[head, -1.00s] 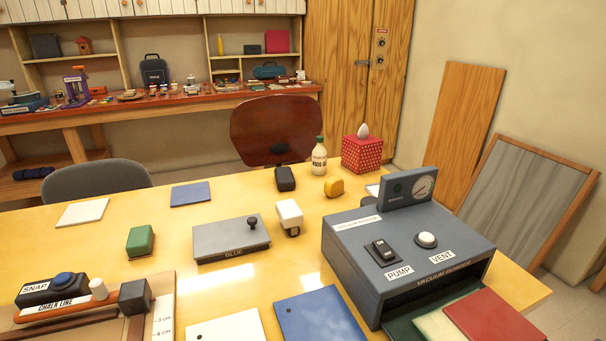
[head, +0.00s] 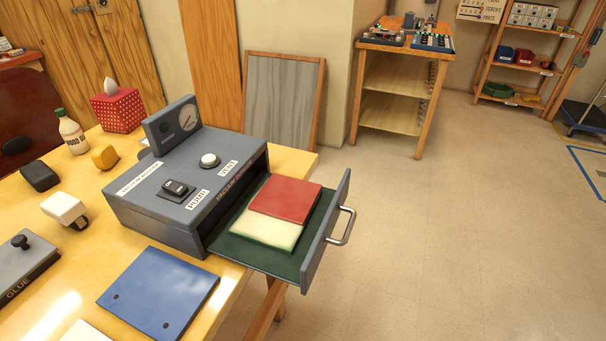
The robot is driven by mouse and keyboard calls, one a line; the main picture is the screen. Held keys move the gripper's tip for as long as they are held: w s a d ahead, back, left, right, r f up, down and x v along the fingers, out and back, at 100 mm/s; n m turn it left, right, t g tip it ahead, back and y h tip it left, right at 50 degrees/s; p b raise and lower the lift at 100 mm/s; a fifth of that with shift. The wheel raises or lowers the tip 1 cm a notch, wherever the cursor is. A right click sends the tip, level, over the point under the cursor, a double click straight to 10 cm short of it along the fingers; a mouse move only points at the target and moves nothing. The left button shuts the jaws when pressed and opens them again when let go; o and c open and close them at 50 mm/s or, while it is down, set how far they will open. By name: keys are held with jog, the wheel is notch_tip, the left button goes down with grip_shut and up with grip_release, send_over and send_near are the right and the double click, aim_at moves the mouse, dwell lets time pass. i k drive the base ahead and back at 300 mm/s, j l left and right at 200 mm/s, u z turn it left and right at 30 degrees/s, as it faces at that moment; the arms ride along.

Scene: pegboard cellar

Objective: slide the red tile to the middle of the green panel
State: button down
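The red tile (head: 286,199) lies flat in the open drawer of the grey vacuum bonder. It rests on a cream slab (head: 262,231), toward the slab's far side, and leaves the slab's near part bare. Under them is a dark green panel (head: 246,251) on the drawer's floor, showing as a border around the slab. The tile is off the panel's middle, toward the back right. My gripper is not in view.
The vacuum bonder (head: 160,215) stands at the table's right end, its drawer front (head: 325,232) and handle (head: 343,226) jutting past the edge over open floor. A blue panel (head: 160,290) lies nearby on the table. A dotted red tissue box (head: 118,108) stands behind.

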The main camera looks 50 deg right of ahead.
aim_at(289, 199)
jog(key=l+u, duration=0.8)
jog(key=l, duration=0.45)
jog(key=l+u, duration=0.15)
jog(key=l, duration=0.35)
jog(key=k+l+u, duration=0.1)
jog(key=l, duration=0.45)
jog(key=k+l+u, duration=0.15)
jog(key=l, duration=0.4)
jog(key=k+l, duration=0.1)
jog(key=l, duration=0.9)
jog(key=k+l, duration=0.15)
jog(key=l, duration=0.3)
jog(key=k+l, duration=0.1)
jog(key=l, duration=0.4)
